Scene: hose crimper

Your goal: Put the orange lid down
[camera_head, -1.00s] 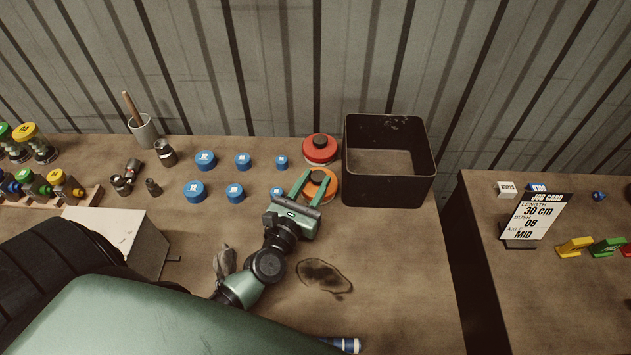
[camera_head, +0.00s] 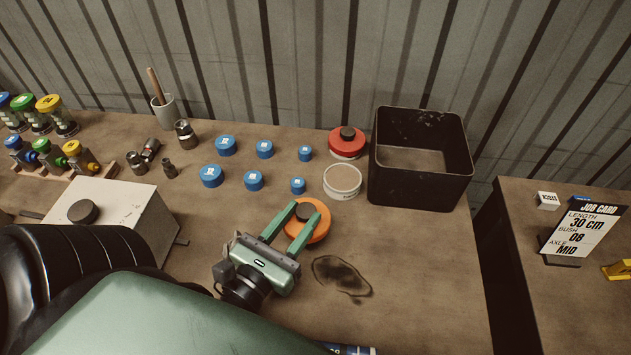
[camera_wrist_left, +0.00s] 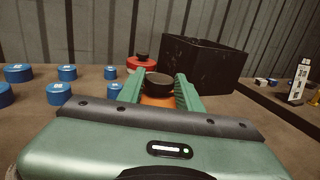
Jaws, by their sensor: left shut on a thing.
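The orange lid (camera_head: 316,229) has a black knob (camera_head: 306,212) on top. My left gripper (camera_head: 306,217) is shut on the lid's knob, with one green finger on each side. The lid also shows between the fingers in the left wrist view (camera_wrist_left: 157,101). It is over the worktop in front of an open round tin (camera_head: 342,181) with a pale rim. I cannot tell whether the lid touches the worktop. My right gripper is not in view.
A red-lidded tin (camera_head: 347,143) stands behind the open tin. A black open box (camera_head: 420,190) is to the right, and several blue caps (camera_head: 254,181) are to the left. A dark stain (camera_head: 341,277) marks the bare worktop right of my gripper.

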